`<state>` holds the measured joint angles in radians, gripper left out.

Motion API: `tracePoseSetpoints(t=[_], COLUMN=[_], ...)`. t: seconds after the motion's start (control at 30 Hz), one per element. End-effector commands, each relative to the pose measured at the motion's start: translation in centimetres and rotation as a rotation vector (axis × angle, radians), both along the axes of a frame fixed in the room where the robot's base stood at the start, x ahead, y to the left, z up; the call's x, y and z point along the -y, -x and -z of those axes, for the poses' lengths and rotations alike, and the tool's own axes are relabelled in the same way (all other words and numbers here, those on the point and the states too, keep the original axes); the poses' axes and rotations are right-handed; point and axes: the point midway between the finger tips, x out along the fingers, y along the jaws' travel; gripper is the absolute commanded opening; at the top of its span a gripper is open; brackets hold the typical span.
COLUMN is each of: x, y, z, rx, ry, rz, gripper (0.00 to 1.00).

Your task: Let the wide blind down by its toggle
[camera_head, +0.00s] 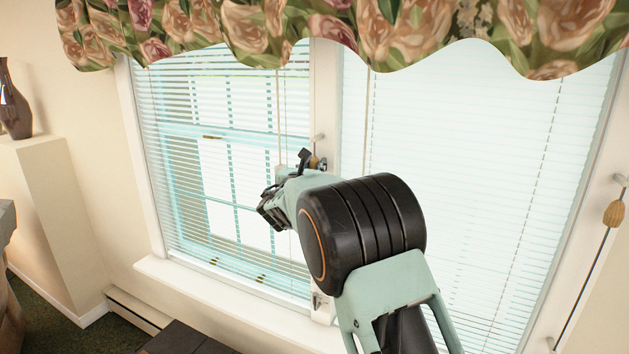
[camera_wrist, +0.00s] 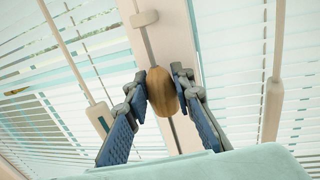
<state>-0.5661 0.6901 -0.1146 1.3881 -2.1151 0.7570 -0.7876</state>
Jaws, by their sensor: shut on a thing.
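A wooden toggle (camera_wrist: 162,93) hangs by a thin cord on the white post between two blinds. My gripper (camera_wrist: 160,84) has a blue-padded finger on each side of the toggle and is shut on it. In the head view my gripper (camera_head: 304,161) is at the middle post, and only a bit of the toggle (camera_head: 314,162) shows. The right blind (camera_head: 480,150) looks the wider one, and its slats cover the visible window. The left blind (camera_head: 220,150) also has its slats spread over the glass. The valance hides both blind tops; my arm hides part of the right blind.
A second wooden toggle (camera_head: 614,214) hangs on a cord at the right wall. A round peg (camera_wrist: 144,18) sits on the post above the held toggle. Slim wands (camera_wrist: 274,95) hang before the blinds. A floral valance (camera_head: 330,30) crosses the top; a sill (camera_head: 225,298) runs below.

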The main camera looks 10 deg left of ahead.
Motion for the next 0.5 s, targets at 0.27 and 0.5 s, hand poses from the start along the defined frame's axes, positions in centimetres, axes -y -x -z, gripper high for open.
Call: tracePoseSetpoints(t=[0.27,0.5], x=[0.0,0.0], y=[0.0,0.0], z=[-1.6,-1.8], rx=[-0.002,0.002], ry=[0.000,0.000], rz=[0.000,-0.001], gripper=[0.00,0.00])
